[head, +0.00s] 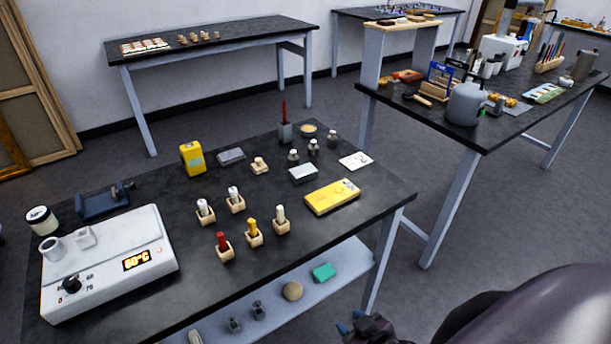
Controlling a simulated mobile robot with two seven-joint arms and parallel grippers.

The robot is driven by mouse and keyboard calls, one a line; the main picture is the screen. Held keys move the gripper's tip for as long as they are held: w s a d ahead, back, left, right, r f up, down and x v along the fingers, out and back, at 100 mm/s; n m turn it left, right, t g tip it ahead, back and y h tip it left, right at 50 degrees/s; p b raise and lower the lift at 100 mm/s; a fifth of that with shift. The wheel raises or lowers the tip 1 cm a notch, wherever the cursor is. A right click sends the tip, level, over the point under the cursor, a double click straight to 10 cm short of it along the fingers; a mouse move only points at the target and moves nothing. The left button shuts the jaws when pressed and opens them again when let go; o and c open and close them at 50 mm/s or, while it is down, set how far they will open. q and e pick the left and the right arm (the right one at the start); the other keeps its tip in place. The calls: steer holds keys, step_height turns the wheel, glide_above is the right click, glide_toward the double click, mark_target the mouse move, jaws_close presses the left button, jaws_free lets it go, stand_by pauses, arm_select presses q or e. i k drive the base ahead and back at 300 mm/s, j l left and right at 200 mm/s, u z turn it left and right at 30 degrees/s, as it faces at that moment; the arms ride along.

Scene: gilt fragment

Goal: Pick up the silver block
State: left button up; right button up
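A pale silver-grey block (303,173) lies on the dark tabletop (300,225) of the near table, behind the yellow box (332,196). A darker grey flat block (231,156) lies further back and left. I cannot tell for sure which of the two is the silver block. My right gripper (352,329) shows only partly at the bottom edge, beside the near table's lower shelf and well away from both blocks. Its fingers are cut off and dark, so their opening is unclear. My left gripper is out of view.
Around the pale block stand small dark bottles (313,147), a white card (356,161) and a wooden piece (259,165). Small holders with coloured sticks (254,232) stand in front. A white heater (108,262) fills the left. Another cluttered table (490,132) stands at right.

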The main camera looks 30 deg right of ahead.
mark_target(303, 173)
steer(key=l+u, duration=0.2)
steer(key=l, duration=0.2)
steer(key=k+l+u, duration=0.15)
steer(key=l, duration=0.3)
steer(key=l+u, duration=0.2)
steer(key=l, duration=0.2)
steer(key=k+l+u, duration=0.2)
steer(key=l, duration=0.2)
steer(key=l+u, duration=0.15)
steer(key=l, duration=0.25)
steer(key=k+l+u, duration=0.2)
steer(key=l, duration=0.15)
